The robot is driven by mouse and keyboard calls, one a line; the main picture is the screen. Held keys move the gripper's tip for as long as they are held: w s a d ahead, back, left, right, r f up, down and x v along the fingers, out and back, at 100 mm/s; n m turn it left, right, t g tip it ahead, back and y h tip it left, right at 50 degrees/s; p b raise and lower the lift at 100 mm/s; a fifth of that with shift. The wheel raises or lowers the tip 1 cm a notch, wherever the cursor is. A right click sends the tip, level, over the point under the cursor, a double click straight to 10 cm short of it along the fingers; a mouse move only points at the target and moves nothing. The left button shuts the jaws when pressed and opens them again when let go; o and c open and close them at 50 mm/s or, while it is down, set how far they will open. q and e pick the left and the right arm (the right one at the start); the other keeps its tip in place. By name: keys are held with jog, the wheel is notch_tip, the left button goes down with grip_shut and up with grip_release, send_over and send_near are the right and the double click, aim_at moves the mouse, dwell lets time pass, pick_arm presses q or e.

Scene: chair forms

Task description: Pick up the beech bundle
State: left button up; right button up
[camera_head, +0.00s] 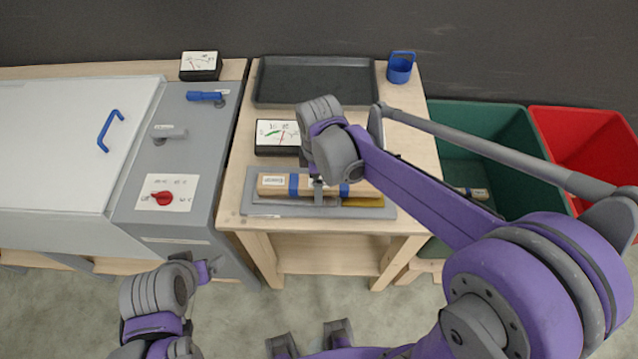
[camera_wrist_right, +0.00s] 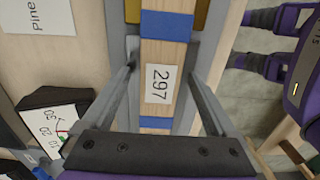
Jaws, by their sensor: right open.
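The beech bundle (camera_head: 272,186) is a pale wooden block with blue bands, lying level on a grey mat (camera_head: 262,209) at the table's front. In the right wrist view the bundle (camera_wrist_right: 157,112) carries a label "297". My right gripper (camera_head: 317,190) is over its middle and hides part of it. In the right wrist view my right gripper (camera_wrist_right: 164,52) is open, with one finger on each side of the bundle; contact cannot be told. My left gripper (camera_head: 204,271) is at the lower left, away from the table; its fingers are not clear.
A green bin (camera_head: 480,112) and red bin (camera_head: 590,115) are at right. A grey cabinet (camera_head: 165,235) with a red knob borders the table at left.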

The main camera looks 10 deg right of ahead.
grip_shut()
dwell(0.3)
jog(key=shift+r, duration=0.1)
